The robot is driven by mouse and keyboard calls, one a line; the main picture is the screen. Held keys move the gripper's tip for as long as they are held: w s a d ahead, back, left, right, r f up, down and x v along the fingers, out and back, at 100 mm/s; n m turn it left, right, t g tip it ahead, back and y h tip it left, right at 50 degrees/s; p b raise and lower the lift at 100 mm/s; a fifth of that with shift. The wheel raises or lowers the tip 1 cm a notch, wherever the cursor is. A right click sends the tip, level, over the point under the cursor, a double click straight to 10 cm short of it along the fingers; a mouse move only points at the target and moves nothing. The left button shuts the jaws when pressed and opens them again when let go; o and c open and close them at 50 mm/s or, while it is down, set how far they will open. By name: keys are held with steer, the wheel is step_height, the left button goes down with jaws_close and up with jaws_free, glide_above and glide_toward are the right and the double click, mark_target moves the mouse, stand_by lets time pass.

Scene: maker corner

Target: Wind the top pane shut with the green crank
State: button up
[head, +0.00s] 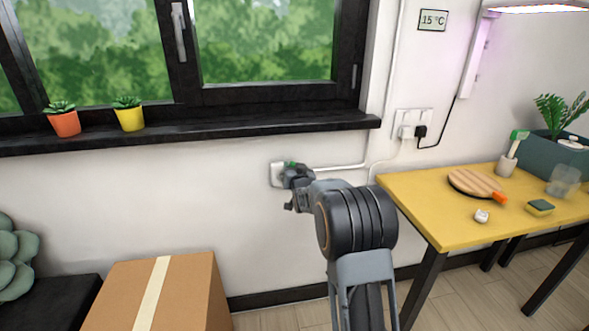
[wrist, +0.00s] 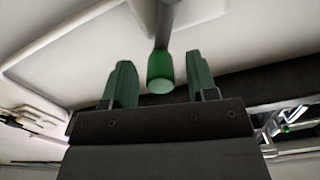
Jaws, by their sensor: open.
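The green crank (wrist: 160,72) shows in the wrist view as a green cylindrical grip on a grey rod. My gripper (wrist: 161,82) is open, with one green-padded finger on each side of the grip and a visible gap on both sides. In the head view my gripper (head: 291,180) is at the white wall box (head: 276,174) below the window sill, and mostly hides the crank. The window (head: 265,45) has a black frame; its upper part is outside the view, so I cannot tell the top pane's state.
The black sill (head: 230,131) holds an orange pot (head: 64,124) and a yellow pot (head: 131,119). A cardboard box (head: 190,290) stands at lower left. A yellow table (head: 425,205) with several items stands at right. The wall left of my arm is clear.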

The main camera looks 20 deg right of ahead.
steer(key=shift+w, duration=0.3)
jaws_close()
stand_by(0.5)
